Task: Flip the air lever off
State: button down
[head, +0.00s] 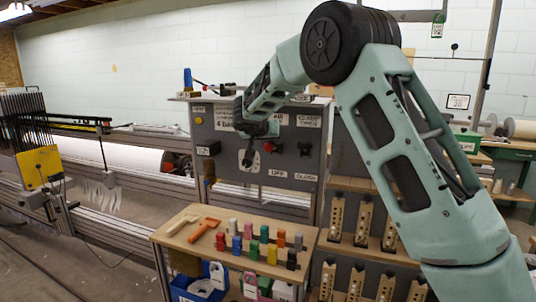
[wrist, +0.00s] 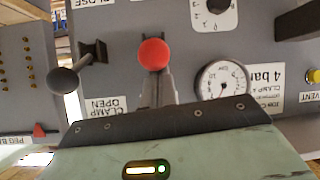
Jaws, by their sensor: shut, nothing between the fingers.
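A red ball knob (head: 268,147) sits on the grey control panel (head: 213,134), near the OFF label (head: 277,173). The lever's stem is mostly hidden behind the fingers.
A black-knobbed clamp lever (wrist: 62,80) and a pressure gauge (wrist: 222,82) flank the red ball. A white-plated dial (head: 248,160) is below. A loom frame is at left.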

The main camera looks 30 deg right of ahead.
aim_at(266, 147)
jog(key=shift+s+a+f+t+h+b, duration=0.2)
jog(key=shift+f+b, duration=0.25)
jog(key=shift+b, duration=1.65)
jog(key=shift+a+f+t+h+b, duration=0.15)
jog(key=shift+f+h+b, duration=0.3)
jog(key=shift+b, duration=1.6)
jog(key=shift+s+a+f+t+h+b, duration=0.2)
jog(key=shift+f+b, duration=0.3)
jog(key=shift+b, duration=1.6)
notch_tip(266, 147, down, 6)
jog(key=t+h+b, duration=0.2)
jog(key=b, duration=1.4)
jog(key=t+h+b, duration=0.2)
jog(key=b, duration=1.4)
jog(key=shift+s+a+r+h, duration=0.15)
jog(key=shift+r+h, duration=0.05)
jog(key=shift+h, duration=0.05)
jog(key=shift+f+b, duration=0.3)
jog(key=shift+b, duration=0.65)
